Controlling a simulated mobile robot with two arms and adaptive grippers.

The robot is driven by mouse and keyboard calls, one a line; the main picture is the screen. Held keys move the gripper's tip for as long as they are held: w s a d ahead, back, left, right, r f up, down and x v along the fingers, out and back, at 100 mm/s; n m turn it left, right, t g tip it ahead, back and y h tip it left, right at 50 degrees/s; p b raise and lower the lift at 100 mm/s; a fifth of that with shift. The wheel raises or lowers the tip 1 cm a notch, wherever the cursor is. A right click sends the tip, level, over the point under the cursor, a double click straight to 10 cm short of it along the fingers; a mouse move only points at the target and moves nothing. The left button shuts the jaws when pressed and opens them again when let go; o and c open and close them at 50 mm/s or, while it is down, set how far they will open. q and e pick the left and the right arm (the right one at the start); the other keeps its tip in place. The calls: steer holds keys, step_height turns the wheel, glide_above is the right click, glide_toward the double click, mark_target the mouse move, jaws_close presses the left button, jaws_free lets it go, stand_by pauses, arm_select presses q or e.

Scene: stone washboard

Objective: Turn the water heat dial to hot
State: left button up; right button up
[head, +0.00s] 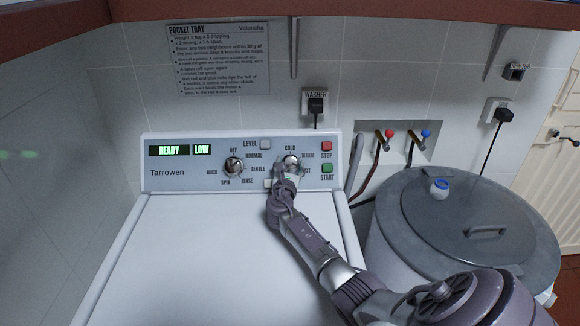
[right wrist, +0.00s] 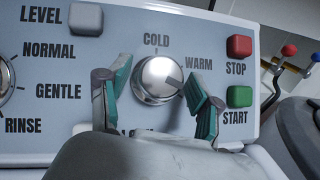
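The water heat dial (head: 290,161) is a round silver knob at the right of the washer's panel. Its face shows clearly in the right wrist view (right wrist: 157,80), with a dark mark pointing right and slightly down, just below WARM. COLD is above it. My right gripper (head: 288,168) is at the dial. The HOT label is mostly hidden behind the right finger. My left gripper is not in view.
STOP (right wrist: 239,47) is a red button and START (right wrist: 239,96) a green one, close right of the right finger. A grey LEVEL button (right wrist: 86,17) and the cycle dial (head: 233,166) are to the left. A lidded grey tub (head: 430,215) stands right of the washer.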

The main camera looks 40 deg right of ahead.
steer(key=c, duration=0.8)
steer(key=shift+f+m, duration=0.15)
steer(key=shift+m, duration=0.25)
steer(key=shift+m+g+h+b, duration=0.4)
steer(key=shift+m+g+b, duration=0.05)
steer(key=shift+m+g, duration=0.25)
steer(key=o, duration=1.1)
steer(key=shift+o, duration=0.2)
